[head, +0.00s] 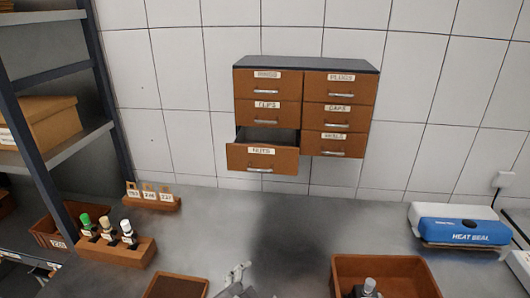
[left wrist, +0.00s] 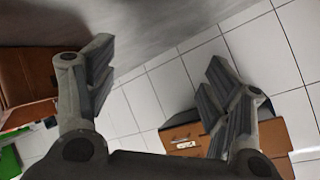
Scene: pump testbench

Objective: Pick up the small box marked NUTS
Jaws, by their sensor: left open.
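A brown drawer cabinet (head: 306,63) with a dark top hangs on the tiled wall in the head view. Its bottom-left drawer (head: 262,162) is pulled out, and its small label appears to read NUTS. The inside of this drawer is mostly hidden, and I cannot make out a separate small box there. In the left wrist view my left gripper (left wrist: 158,82) is open, with nothing between its fingers. The cabinet (left wrist: 183,133) shows there behind and below the right-hand finger, apart from it. My right gripper is not seen.
A rack with several capped bottles (head: 118,245) and a tag holder (head: 152,200) stand at left on the grey counter (head: 200,235). A brown bin (head: 385,264) and a blue heat sealer (head: 463,230) are at right. A shelf unit (head: 55,145) rises at left.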

